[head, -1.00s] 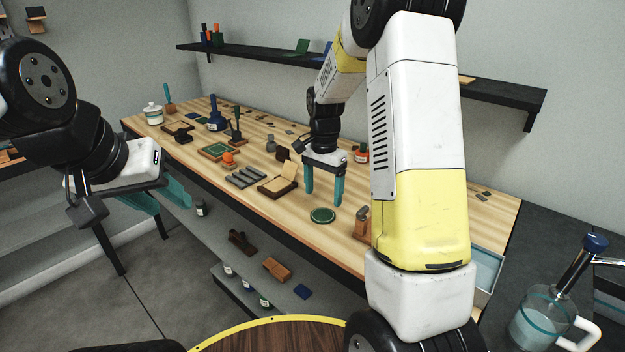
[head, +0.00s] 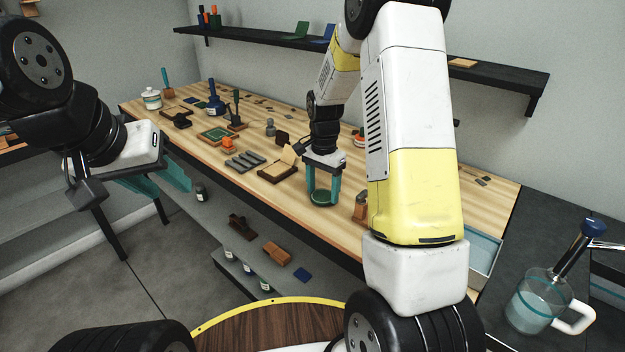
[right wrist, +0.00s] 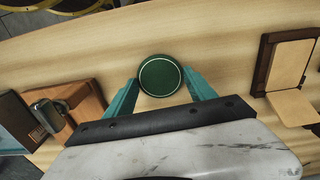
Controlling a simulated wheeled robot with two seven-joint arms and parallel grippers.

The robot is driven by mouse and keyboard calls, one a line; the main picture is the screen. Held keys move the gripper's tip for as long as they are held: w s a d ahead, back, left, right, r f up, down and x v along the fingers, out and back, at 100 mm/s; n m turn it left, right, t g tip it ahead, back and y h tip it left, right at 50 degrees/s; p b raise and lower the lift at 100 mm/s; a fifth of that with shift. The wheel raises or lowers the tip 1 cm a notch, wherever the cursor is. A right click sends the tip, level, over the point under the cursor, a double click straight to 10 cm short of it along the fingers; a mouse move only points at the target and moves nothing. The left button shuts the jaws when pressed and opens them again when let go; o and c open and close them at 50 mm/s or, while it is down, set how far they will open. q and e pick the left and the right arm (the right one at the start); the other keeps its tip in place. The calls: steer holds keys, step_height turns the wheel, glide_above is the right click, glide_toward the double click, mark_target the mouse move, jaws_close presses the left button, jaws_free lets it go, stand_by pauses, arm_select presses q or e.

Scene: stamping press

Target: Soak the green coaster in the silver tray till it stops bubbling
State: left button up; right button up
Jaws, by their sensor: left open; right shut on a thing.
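The round green coaster (head: 321,199) lies at the front part of the wooden bench. In the right wrist view the coaster (right wrist: 160,76) sits between the teal fingertips with a thin pale ring near its rim. My right gripper (head: 321,194) points down and is shut on the coaster's sides, at bench level. A pale grey-blue, straight-sided tray (head: 485,251), possibly the silver tray, is at the bench's right end. My right arm partly hides it, and its contents cannot be made out. My left gripper (head: 165,182) is open and empty, off the bench's front left.
A wooden stamp block (head: 361,207) stands just right of the coaster. A hinged wooden press (head: 280,165) and grey bars (head: 245,161) lie to its left. A clear jug (head: 537,303) stands on the dark counter at right.

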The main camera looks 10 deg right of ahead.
steer(key=shift+r, duration=2)
